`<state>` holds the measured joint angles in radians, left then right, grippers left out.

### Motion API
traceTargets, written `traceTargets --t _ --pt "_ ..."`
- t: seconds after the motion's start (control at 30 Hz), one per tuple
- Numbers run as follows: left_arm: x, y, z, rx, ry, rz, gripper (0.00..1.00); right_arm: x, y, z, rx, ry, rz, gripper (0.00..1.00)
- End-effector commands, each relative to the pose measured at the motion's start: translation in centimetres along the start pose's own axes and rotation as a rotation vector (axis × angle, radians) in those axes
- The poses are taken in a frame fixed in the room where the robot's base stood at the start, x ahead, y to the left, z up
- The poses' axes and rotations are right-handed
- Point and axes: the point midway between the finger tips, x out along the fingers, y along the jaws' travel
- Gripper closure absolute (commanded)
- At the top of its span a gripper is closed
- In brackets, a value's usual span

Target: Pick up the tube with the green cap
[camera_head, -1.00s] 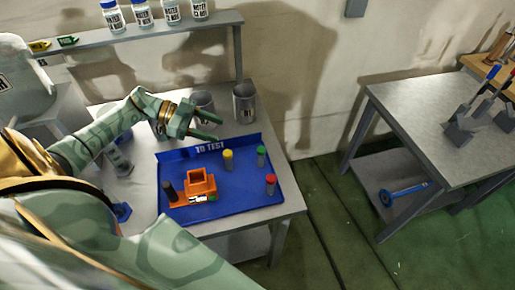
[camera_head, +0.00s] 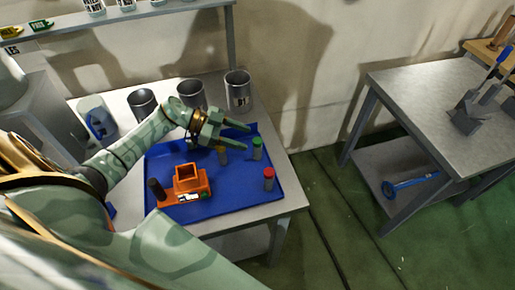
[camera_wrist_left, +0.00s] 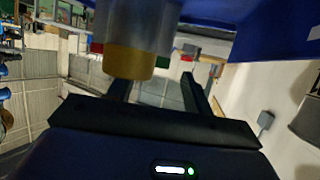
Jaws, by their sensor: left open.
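The tube with the green cap (camera_head: 257,150) stands upright near the back right of the blue tray (camera_head: 222,204). My left gripper (camera_head: 247,138) is open and empty; its fingertips point right, close to that tube and apparently above the tray. I cannot tell whether they touch it. A yellow-capped tube (camera_head: 222,158) stands under the gripper, partly hidden by it. In the left wrist view, the yellow cap (camera_wrist_left: 131,62) fills the foreground beyond the open fingers (camera_wrist_left: 155,85); a sliver of green (camera_wrist_left: 163,61) shows behind it. My right gripper is not in view.
A red-capped tube (camera_head: 268,180) stands at the tray's right side. An orange device (camera_head: 190,185) with a black handle sits on the tray's left part. Metal cups (camera_head: 238,92) stand behind the tray. A second table (camera_head: 440,95) is at the right.

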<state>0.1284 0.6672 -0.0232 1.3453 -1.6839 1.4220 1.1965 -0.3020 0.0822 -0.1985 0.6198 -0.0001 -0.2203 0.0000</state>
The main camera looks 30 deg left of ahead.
Motion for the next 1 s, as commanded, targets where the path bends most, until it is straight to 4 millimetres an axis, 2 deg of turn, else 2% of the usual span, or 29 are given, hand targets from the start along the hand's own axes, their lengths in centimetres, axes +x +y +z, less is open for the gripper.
traceTargets --t 0.17,0.4,0.67,0.7,0.83,0.87,1.0 --pt "1.6 -0.1 0.0 0.000 0.002 0.000 0.49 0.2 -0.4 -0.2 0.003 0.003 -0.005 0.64" --pt "5.3 -0.2 0.1 0.000 0.002 -0.001 0.49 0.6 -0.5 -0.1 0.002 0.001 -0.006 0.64" --pt "5.7 -0.2 0.1 0.000 -0.001 -0.001 0.49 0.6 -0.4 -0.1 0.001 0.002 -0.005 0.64" --pt "5.7 -0.2 0.1 0.000 -0.001 -0.001 0.55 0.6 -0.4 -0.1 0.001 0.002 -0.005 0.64" --pt "5.7 -0.2 0.1 0.001 -0.001 -0.001 0.91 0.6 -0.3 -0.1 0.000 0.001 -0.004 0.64" --pt "5.7 -0.2 0.1 0.001 -0.001 -0.001 0.96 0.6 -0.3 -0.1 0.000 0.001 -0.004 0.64" --pt "5.7 -0.2 0.1 0.001 -0.001 -0.001 0.96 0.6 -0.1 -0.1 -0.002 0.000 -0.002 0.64"
